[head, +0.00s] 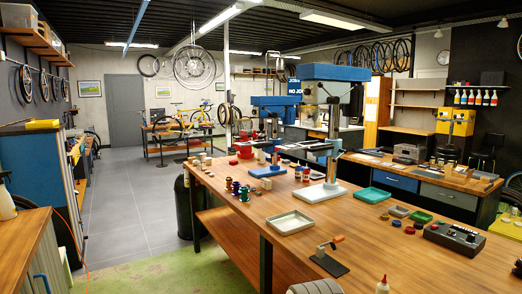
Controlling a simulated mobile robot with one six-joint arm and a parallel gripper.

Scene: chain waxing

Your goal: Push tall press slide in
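The tall press (337,73) stands on the wooden workbench, with a broad blue head on a grey column and a pale flat base (322,193). A shorter press with a blue head (275,101) and a blue base (265,171) stands behind it to the left. I cannot make out the tall press's slide or how far out it is at this size. My gripper is not in view.
The workbench (385,238) also holds a cream tray (290,222), a green tray (372,195), a black control box (454,238), small pots and a white bottle (382,285). A dark bin (183,205) stands left of it. Grey floor (120,205) is open at left.

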